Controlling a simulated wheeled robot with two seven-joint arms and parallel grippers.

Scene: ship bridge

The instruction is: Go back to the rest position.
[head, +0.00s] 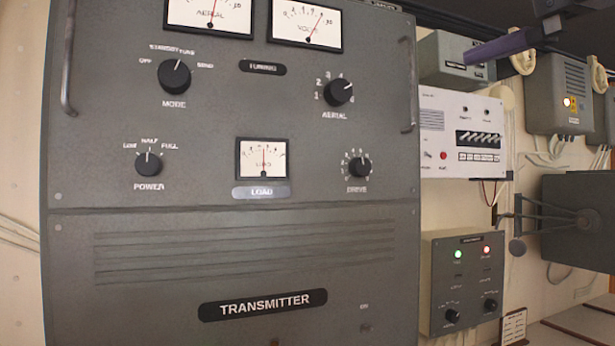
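Neither of my grippers can be made out in the head view. The large grey transmitter cabinet (255,225) fills the left and middle of the view. Its MODE knob (174,77) points up and slightly right, near the STANDBY and TUNE marks. The POWER knob (148,164) points up toward HALF. The AERIAL knob (338,92) points to the upper right. The DRIVE knob (359,167) is too small to read surely. The LOAD meter (263,160) has its needle near mid-scale. Two larger meters at the top are cut off by the frame edge.
Right of the cabinet hang a white switch panel (461,132) and a grey box (462,283) with green and red lamps. A dark unit on a bracket (580,220) juts out at the far right. Vertical handles project from the cabinet's sides.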

